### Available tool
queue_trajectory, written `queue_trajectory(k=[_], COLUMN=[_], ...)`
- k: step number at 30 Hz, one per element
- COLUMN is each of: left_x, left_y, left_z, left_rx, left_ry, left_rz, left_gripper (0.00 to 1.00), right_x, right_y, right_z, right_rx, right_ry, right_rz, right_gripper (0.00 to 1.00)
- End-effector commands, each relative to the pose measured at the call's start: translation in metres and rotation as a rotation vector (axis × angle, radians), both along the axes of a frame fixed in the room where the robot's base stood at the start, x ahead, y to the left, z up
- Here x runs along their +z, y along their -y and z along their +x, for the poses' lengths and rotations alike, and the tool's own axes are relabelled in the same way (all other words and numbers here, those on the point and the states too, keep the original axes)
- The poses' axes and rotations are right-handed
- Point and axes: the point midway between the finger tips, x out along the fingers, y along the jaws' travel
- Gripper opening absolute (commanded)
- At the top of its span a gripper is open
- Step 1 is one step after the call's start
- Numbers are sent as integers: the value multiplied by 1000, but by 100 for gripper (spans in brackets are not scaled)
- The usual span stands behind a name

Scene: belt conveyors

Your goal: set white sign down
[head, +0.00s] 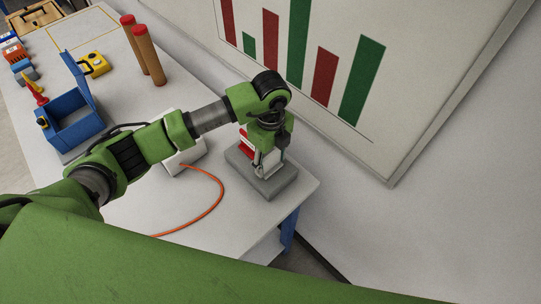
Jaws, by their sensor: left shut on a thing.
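The white sign (247,154), with red on it, shows only in part behind and beside my left gripper (264,162). That gripper points down and is shut on the sign. The sign is over a grey block (268,187) near the right corner of the white table; I cannot tell whether it touches the block. My gripper and wrist hide much of the sign. My right gripper is not in view.
The white table (140,205) also bears a white box (187,158) with an orange cable (213,207), an open blue toolbox (70,120), two brown cylinders with red tops (148,55) and a yellow device (94,64). A wall with a chart board (300,60) stands close behind.

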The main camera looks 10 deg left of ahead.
Motion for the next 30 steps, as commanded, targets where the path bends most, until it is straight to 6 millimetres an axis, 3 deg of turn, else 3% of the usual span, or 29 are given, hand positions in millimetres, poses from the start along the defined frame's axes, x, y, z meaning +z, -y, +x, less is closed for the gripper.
queue_trajectory(k=[10,11,12,13,23,25,30], left_x=[-5,-5,-4,-4,-3,2,22], left_y=[0,0,0,0,0,0,1], left_z=[0,0,0,0,0,0,2], left_rx=[0,0,0,0,0,0,-2], left_ry=[0,0,1,1,1,1,7], left_rz=[0,0,-1,-1,-1,-1,-2], left_gripper=[31,52,62,66,66,66,66], right_x=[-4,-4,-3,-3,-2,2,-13], right_y=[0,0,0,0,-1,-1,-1], right_z=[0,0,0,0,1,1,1], right_rx=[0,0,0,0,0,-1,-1], right_ry=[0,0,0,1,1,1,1], right_rz=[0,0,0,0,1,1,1], right_gripper=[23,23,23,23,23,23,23])
